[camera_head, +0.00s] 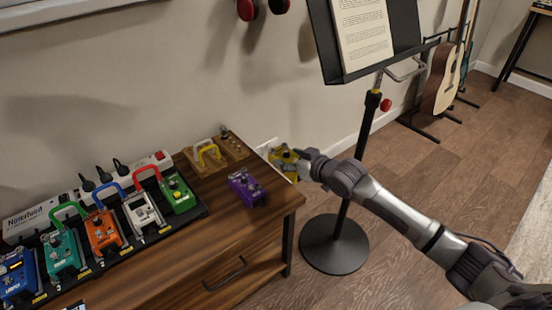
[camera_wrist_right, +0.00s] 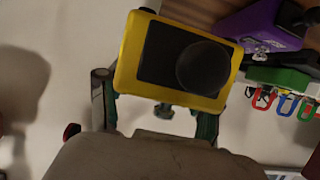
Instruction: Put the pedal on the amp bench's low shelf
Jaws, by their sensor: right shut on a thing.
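A yellow pedal (camera_head: 283,161) is held by my right gripper (camera_head: 300,163) just beyond the right end of the wooden bench. It is raised off the surface, in front of the wall. In the right wrist view the yellow pedal (camera_wrist_right: 131,52) shows a black face with a round dark part. The fingers of my right gripper (camera_wrist_right: 155,108) stand on both sides of it, shut on it. My left gripper is not in view.
The wooden bench (camera_head: 222,222) holds a purple pedal (camera_head: 246,187), a wooden board (camera_head: 225,153) and a row of several coloured pedals. A music stand (camera_head: 335,243) stands close behind my right arm. Guitars (camera_head: 443,78) and a dark-legged table (camera_head: 520,42) are farther right. Floor (camera_head: 400,180) lies open between.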

